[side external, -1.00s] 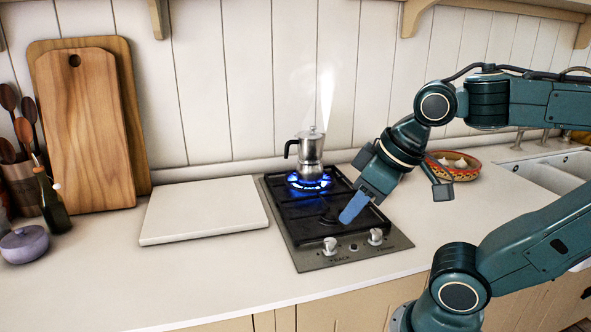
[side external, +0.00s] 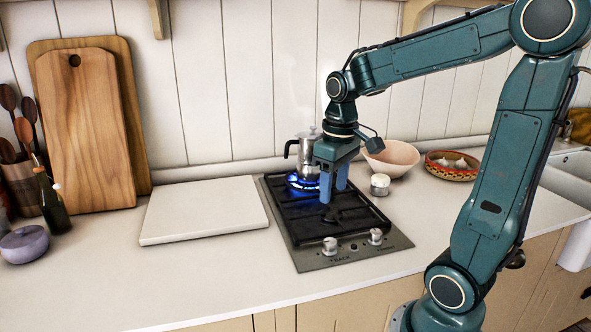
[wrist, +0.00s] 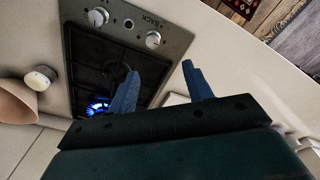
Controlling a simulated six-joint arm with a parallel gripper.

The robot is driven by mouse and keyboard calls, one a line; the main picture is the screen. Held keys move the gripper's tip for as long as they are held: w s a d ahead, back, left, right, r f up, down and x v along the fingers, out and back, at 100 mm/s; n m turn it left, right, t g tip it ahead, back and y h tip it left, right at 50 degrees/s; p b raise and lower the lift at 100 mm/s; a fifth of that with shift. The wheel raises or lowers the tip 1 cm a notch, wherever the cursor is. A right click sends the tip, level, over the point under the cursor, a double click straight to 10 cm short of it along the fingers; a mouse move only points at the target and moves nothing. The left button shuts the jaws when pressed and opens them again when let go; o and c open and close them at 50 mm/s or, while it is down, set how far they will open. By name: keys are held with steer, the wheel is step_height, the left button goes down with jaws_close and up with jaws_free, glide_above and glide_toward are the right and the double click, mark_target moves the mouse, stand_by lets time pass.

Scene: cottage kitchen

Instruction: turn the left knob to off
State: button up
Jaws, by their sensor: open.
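The left knob (side external: 330,246) is a silver knob on the hob's front panel, beside the BACK lettering; it also shows in the wrist view (wrist: 153,39). The right knob (side external: 376,236) sits beside it. My gripper (side external: 334,190) points down above the black grate, behind the knobs and close in front of the moka pot (side external: 309,160). Its blue fingers are apart with nothing between them, as the wrist view also shows (wrist: 160,72). It touches neither knob. A blue flame (side external: 300,182) burns under the pot on the back burner. The pot is partly hidden by my gripper.
A white board (side external: 205,208) lies left of the hob (side external: 300,240). A small white-lidded jar (side external: 380,185), a pink bowl (side external: 393,157) and a patterned bowl with garlic (side external: 452,172) stand to the right. The counter in front of the hob is clear.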

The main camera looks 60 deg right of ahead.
mark_target(330, 241)
steer(key=shift+w+d+f+g, duration=0.2)
steer(key=shift+d+f, duration=0.1)
steer(key=shift+d, duration=0.25)
steer(key=shift+w+d+f+g, duration=0.2)
steer(key=shift+d+f, duration=0.05)
steer(key=shift+d, duration=0.3)
steer(key=shift+f, duration=0.15)
step_height(330, 241, down, 14)
steer(key=shift+r, duration=0.25)
steer(key=c, duration=1)
